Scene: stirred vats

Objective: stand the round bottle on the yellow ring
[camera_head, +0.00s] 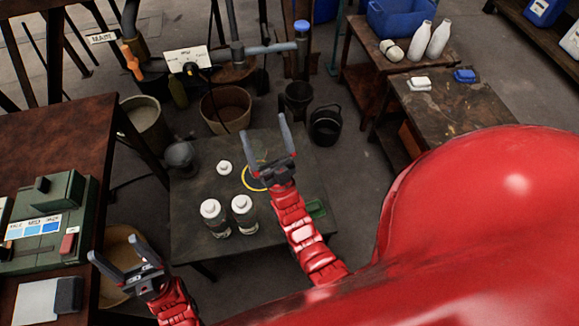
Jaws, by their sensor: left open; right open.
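The yellow ring (246,181) lies flat on the low dark table (190,237); my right gripper hides its right part. No bottle stands on the visible part of the ring. Two dark bottles with white caps, a left one (213,213) and a right one (243,211), stand upright in front of the ring. A smaller white-capped item (223,168) is left of the ring. I cannot tell which is the round bottle. My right gripper (266,125) is open and empty, above the ring's right side. My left gripper (113,247) is open and empty, left of the table.
A green item (317,208) lies at the table's right. A brown bucket (226,109) and a black bucket (325,125) stand behind. A green case (50,225) sits on the brown bench at left. White bottles (438,39) stand at upper right.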

